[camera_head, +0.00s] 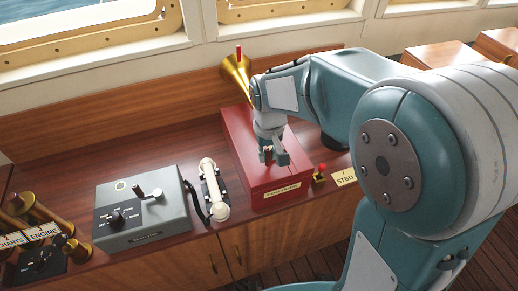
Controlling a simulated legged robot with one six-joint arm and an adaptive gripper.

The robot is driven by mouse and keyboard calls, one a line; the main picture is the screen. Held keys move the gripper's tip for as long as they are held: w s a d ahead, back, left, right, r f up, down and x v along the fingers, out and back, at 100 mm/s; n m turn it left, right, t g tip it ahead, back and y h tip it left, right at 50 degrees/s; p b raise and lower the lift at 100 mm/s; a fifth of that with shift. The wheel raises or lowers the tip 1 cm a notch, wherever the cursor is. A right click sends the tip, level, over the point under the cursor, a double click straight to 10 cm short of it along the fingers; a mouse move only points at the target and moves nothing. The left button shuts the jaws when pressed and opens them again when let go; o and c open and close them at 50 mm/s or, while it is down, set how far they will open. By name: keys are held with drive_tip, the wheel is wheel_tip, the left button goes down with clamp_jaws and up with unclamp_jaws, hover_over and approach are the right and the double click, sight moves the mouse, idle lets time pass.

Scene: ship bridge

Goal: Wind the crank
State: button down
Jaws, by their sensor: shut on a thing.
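The red box (240,140) stands on the wooden console with a brass horn (236,78) at its back and a label on its front edge that seems to read FOG HORN. My gripper (268,157) points down over the right side of the box top. Its fingers are closed around a small dark brown crank handle (267,151). Most of the crank is hidden by the fingers and the arm, so its arm and angle cannot be told.
A grey box (150,212) with a knob and a small lever stands to the left. A cream telephone handset (213,190) lies between the two boxes. A small red-tipped lever (320,172) and a STBD plate (344,177) are just right. Brass tubes (40,215) stand far left.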

drive_tip(key=w+a, duration=0.2)
drive_tip(key=w, duration=0.1)
drive_tip(key=shift+a, duration=0.3)
drive_tip(key=c, duration=0.5)
unclamp_jaws()
wheel_tip(320, 180, up, 7)
idle(0.4)
drive_tip(key=shift+s, duration=0.1)
idle(0.3)
